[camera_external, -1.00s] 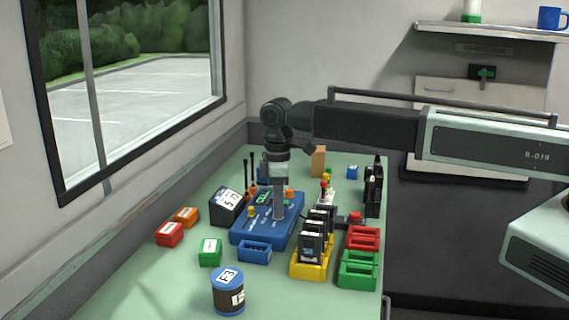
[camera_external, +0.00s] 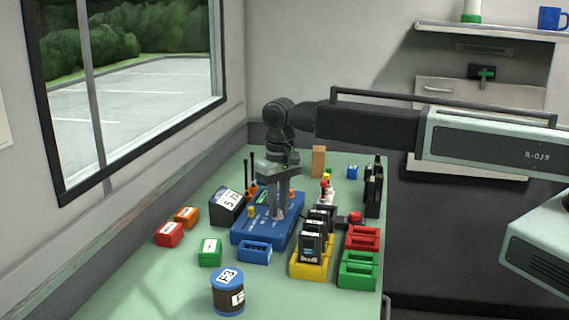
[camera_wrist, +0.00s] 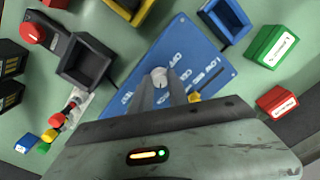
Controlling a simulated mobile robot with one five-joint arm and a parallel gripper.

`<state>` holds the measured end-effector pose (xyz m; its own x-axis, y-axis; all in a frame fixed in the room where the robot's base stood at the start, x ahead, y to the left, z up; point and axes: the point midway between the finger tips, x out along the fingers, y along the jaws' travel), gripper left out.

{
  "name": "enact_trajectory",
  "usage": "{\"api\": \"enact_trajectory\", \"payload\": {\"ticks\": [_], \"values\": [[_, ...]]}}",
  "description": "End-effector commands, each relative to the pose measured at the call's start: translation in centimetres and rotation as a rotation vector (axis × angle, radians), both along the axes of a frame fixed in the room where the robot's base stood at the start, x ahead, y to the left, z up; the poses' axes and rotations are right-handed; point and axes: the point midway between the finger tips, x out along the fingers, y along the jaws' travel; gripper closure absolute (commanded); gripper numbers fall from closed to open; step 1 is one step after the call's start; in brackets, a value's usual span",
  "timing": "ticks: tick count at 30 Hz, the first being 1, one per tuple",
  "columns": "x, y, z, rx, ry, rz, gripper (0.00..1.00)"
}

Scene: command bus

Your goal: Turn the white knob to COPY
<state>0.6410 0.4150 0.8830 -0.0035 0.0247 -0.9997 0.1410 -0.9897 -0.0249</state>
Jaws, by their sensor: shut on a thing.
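The blue panel (camera_external: 250,232) lies on the green table in the external view and carries several printed labels. In the wrist view the panel (camera_wrist: 205,50) has a white knob (camera_wrist: 159,76) with labels around it; OFF and TEST are partly readable, others only in part. My gripper (camera_wrist: 164,88) points down and its two fingers are shut on the white knob. In the external view my gripper (camera_external: 277,213) stands upright on the panel, and its fingers hide the knob. I cannot make out the knob's pointer direction.
A yellow holder with black modules (camera_external: 310,268) stands close right of the panel, beside red (camera_external: 362,238) and green (camera_external: 357,268) trays. A black display box (camera_external: 227,208) is at its left. A spool (camera_external: 228,292) stands in front.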

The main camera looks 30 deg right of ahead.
Motion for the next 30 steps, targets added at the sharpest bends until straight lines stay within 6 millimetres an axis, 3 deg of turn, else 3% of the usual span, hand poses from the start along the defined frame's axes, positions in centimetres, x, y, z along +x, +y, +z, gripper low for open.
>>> {"api": "enact_trajectory", "payload": {"ticks": [18,30], "values": [[-0.05,0.05,-0.01,0.0,0.001,-0.543,1.0],[-0.04,0.06,-0.01,0.0,0.0,-0.723,1.0]]}}
